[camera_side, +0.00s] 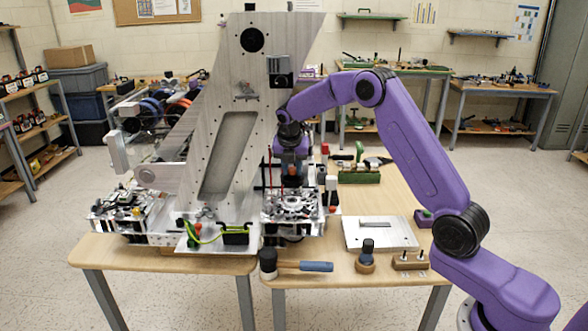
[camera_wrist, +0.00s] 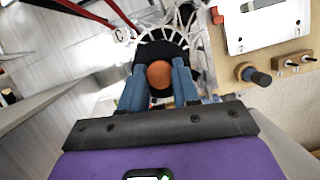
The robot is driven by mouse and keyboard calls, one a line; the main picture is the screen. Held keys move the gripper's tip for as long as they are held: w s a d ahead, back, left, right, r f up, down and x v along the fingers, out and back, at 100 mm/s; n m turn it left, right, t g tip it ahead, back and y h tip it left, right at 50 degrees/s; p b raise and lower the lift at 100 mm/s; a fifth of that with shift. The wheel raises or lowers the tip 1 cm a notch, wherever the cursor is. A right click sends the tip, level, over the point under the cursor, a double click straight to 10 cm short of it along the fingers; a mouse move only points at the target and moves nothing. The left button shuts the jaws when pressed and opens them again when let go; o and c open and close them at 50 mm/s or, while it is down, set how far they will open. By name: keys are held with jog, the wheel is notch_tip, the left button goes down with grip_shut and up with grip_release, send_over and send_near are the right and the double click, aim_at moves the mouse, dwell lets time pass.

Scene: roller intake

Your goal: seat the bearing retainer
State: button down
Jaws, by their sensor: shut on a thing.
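My gripper (camera_wrist: 158,82) has its two blue fingers shut on an orange-brown round-topped piece (camera_wrist: 159,74) in the wrist view. A black part (camera_wrist: 162,49) lies just beyond it, over a pale toothed ring (camera_wrist: 146,31). In the side view, my gripper (camera_side: 292,170) points down above the silver ring-shaped mechanism (camera_side: 291,204) at the front of the machine. I cannot tell which piece is the bearing retainer, or whether the held piece touches the mechanism. The fingertips are small and partly hidden in the side view.
A tall silver side plate (camera_side: 234,140) stands left of my gripper. A mallet (camera_side: 300,266) lies at the table's front edge. A pale plate (camera_side: 380,234), a dark-knobbed tool (camera_side: 367,256) and a small wooden block (camera_side: 410,261) are to the right. Bare tabletop shows between the plate and the mechanism.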

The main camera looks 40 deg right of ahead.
aim_at(292, 177)
jog(key=shift+w+d+f+n, duration=0.1)
jog(key=shift+w+n, duration=0.1)
jog(key=shift+n, duration=0.1)
jog(key=shift+f, duration=2.8)
jog(key=shift+f, duration=1.25)
jog(key=c, duration=1.1)
grip_release()
jog(key=shift+c, duration=0.2)
jog(key=shift+r, duration=0.1)
jog(key=shift+r, duration=1.45)
